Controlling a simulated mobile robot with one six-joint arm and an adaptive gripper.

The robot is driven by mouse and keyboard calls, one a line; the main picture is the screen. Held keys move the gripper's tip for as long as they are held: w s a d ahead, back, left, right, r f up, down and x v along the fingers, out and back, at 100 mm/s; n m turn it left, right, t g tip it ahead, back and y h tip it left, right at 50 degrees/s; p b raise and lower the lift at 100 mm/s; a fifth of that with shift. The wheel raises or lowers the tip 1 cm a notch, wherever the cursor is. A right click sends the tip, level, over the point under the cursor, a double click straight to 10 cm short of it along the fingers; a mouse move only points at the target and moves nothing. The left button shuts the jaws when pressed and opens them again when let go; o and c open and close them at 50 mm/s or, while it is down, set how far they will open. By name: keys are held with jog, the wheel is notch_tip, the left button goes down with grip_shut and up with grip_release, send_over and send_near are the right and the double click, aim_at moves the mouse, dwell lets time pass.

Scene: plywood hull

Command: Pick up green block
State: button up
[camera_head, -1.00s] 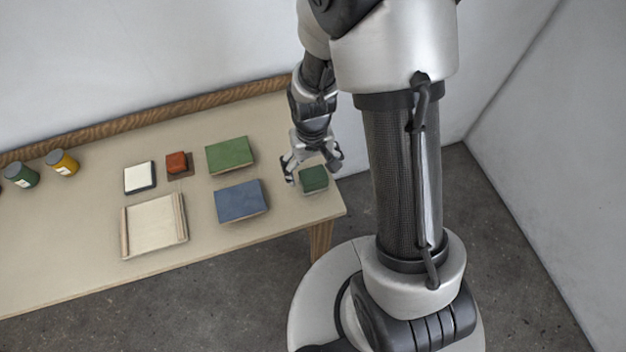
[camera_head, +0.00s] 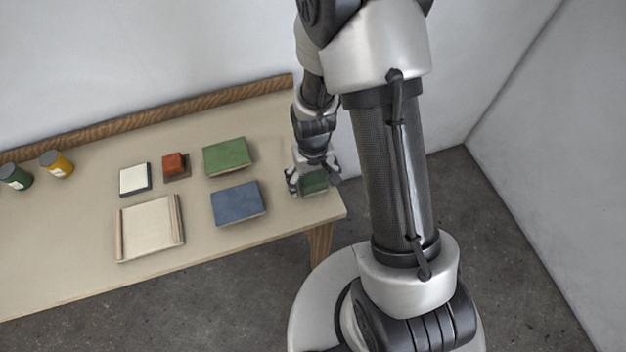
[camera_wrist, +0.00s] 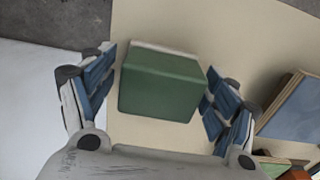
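The green block (camera_head: 314,182) sits near the right end of the table, partly hidden behind my gripper in the head view. In the wrist view the green block (camera_wrist: 162,84) lies between the two blue-padded fingers. My gripper (camera_head: 313,183) is down around the block with its fingers spread on either side. In the wrist view my gripper (camera_wrist: 158,88) is open. A small gap shows at the left finger, and the right finger is very close to the block; I cannot tell if it touches.
A flat green piece (camera_head: 227,156) and a flat blue piece (camera_head: 238,203) lie left of the block on the table (camera_head: 75,235). Further left are a red block (camera_head: 174,163), a white piece (camera_head: 134,179), a cream tray (camera_head: 177,220) and two jars. A wooden ledge runs along the back.

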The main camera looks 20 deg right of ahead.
aim_at(313, 176)
jog(key=c, duration=0.9)
jog(key=shift+r, duration=0.1)
notch_tip(313, 176, up, 20)
jog(key=p, duration=0.5)
jog(key=shift+p, duration=0.3)
